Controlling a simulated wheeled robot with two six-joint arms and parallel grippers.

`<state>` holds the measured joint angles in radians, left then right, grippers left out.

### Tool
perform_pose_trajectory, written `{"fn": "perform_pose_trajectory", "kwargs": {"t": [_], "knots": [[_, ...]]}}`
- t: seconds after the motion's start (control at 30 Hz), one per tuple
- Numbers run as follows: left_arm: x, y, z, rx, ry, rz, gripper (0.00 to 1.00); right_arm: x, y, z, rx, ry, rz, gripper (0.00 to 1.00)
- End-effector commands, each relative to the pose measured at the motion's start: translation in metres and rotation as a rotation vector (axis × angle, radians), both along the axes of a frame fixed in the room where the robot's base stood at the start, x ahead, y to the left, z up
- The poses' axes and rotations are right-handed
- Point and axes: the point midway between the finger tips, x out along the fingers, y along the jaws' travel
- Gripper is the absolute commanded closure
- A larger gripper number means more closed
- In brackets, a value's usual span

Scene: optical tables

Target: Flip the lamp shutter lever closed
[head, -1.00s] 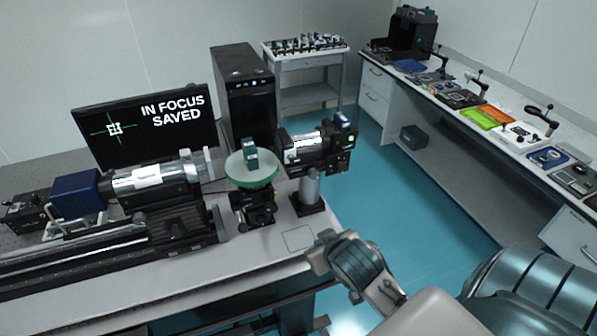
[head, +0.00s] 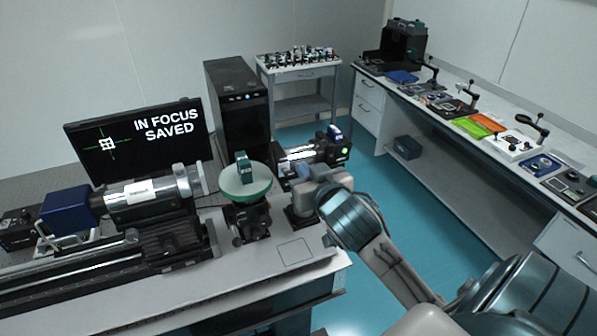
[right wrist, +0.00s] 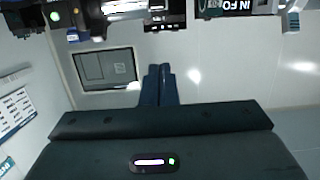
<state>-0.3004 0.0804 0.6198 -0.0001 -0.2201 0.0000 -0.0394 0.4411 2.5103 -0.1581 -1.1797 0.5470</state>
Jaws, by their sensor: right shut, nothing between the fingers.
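A black and silver unit that I take to be the lamp (head: 302,154) stands on a post at the right end of the near table. A dark unit with a green light (right wrist: 55,17) is at that view's top left, apart from the fingers. My left gripper is not in view.
A round pale green plate (head: 246,184) with a small green block stands left of the lamp. A silver lens tube (head: 150,196) with a blue housing lies further left. The monitor (head: 140,140) reads "IN FOCUS SAVED". The table's front right corner, with a marked square, is clear.

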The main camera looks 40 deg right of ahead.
Motion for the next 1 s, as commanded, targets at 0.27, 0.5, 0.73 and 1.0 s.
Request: {"fn": "perform_pose_trajectory", "kwargs": {"t": [0.27,0.5,0.73,1.0], "knots": [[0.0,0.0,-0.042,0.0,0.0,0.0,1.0,0.014,-0.003,-0.009,0.0,-0.006,0.0,1.0],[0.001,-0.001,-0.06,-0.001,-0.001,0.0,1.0,0.036,-0.009,-0.008,0.001,0.003,-0.001,1.0],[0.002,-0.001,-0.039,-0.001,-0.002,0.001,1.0,0.085,-0.02,-0.012,0.001,0.006,-0.001,1.0],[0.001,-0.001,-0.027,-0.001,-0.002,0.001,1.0,0.079,-0.019,-0.04,-0.001,0.005,0.001,1.0]]}}
